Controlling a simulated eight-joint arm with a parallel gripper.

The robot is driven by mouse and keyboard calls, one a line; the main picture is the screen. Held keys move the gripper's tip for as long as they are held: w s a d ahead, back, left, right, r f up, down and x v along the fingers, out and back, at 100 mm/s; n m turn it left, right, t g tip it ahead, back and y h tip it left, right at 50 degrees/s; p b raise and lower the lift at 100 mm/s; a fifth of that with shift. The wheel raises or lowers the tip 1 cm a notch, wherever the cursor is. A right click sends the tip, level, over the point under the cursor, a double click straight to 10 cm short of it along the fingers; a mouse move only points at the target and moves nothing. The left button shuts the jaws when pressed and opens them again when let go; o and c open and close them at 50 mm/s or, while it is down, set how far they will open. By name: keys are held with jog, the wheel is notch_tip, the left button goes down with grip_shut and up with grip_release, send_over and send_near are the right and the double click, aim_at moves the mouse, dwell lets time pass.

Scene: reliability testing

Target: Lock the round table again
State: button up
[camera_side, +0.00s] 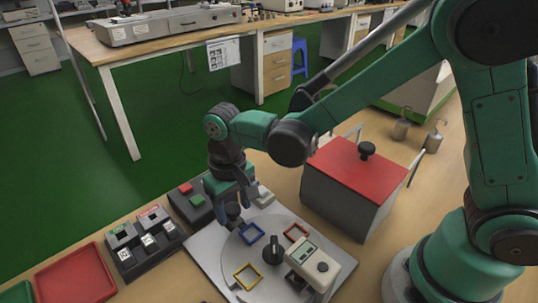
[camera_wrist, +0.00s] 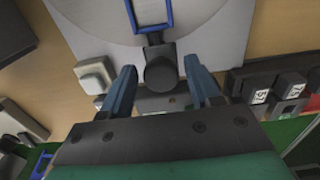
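The round table is a light grey disc (camera_side: 222,268) on a square plate, with blue (camera_side: 251,233), red (camera_side: 296,233) and yellow (camera_side: 248,276) square frames and a black central handle (camera_side: 272,247). A dark knob (camera_side: 233,211) sits at its rim by the blue frame. The knob also shows in the wrist view (camera_wrist: 160,70). My gripper (camera_side: 236,200) points down at this knob. In the wrist view my gripper (camera_wrist: 161,82) is open, one blue finger on each side of the knob, with small gaps. Whether the knob is locked, I cannot tell.
A small pale block (camera_side: 263,195) stands close beside my gripper. A white device (camera_side: 312,266) stands at the table's right. A red-lidded box (camera_side: 352,172) is behind it. Red and green buttons (camera_side: 191,197), a black switch rack (camera_side: 146,240) and a red tray (camera_side: 75,275) lie left.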

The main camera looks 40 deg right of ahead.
aim_at(237, 207)
jog(key=shift+r, duration=2.5)
jog(key=shift+d+r, duration=0.25)
jog(key=shift+d, duration=0.05)
jog(key=s+d+r+t, duration=0.2)
jog(key=d+t, duration=0.1)
jog(key=d, duration=0.2)
jog(key=s+d+r+t, duration=0.2)
jog(key=s+d+t, duration=0.1)
jog(key=d, duration=0.3)
jog(key=shift+s+d+r+t, duration=0.25)
jog(key=shift+s+r+t, duration=0.1)
jog(key=shift+t, duration=0.25)
jog(key=shift+c, duration=0.2)
